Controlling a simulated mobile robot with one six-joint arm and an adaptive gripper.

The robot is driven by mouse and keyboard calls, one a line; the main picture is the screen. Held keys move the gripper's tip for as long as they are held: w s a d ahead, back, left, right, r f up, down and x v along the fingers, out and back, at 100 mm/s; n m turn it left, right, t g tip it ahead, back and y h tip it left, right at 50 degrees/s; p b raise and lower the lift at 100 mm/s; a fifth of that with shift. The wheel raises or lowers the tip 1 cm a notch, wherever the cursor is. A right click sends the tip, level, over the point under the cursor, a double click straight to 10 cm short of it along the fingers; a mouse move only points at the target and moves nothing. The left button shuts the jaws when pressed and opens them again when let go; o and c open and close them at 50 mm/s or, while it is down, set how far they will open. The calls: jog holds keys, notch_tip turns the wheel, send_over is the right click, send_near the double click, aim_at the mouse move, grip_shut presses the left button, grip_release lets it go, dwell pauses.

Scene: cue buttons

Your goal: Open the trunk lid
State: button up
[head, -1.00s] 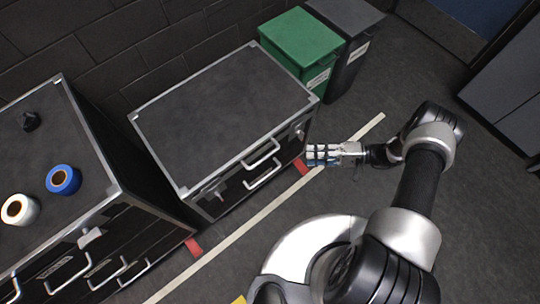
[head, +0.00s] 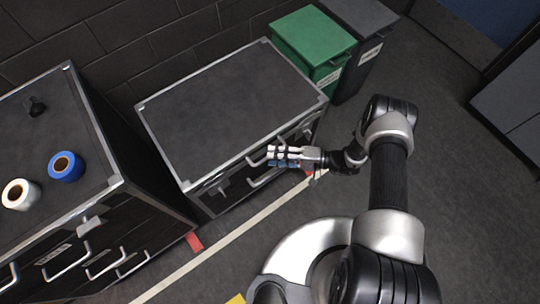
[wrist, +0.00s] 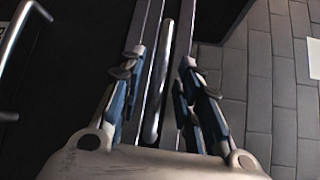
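The trunk (head: 300,140) is a black case with silver edges, standing in the middle of the head view. Its flat lid (head: 225,100) is shut. Two silver handles sit on its front, and a latch (head: 217,188) shows near the left end. My gripper (head: 271,156) is at the upper front of the trunk, near the lid's front edge, and partly covers the handles. In the wrist view my gripper's fingers (wrist: 160,75) are spread apart, with a silver handle bar (wrist: 158,90) between them. I cannot tell whether they touch it.
Green (head: 312,45) and grey (head: 362,30) bins stand behind the trunk's right end. The floor at right is open.

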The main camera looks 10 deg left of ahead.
jog(key=shift+s+a+f, duration=0.1)
jog(key=shift+a+f, duration=0.05)
jog(key=shift+a, duration=1.05)
jog(key=shift+c, duration=0.3)
grip_shut()
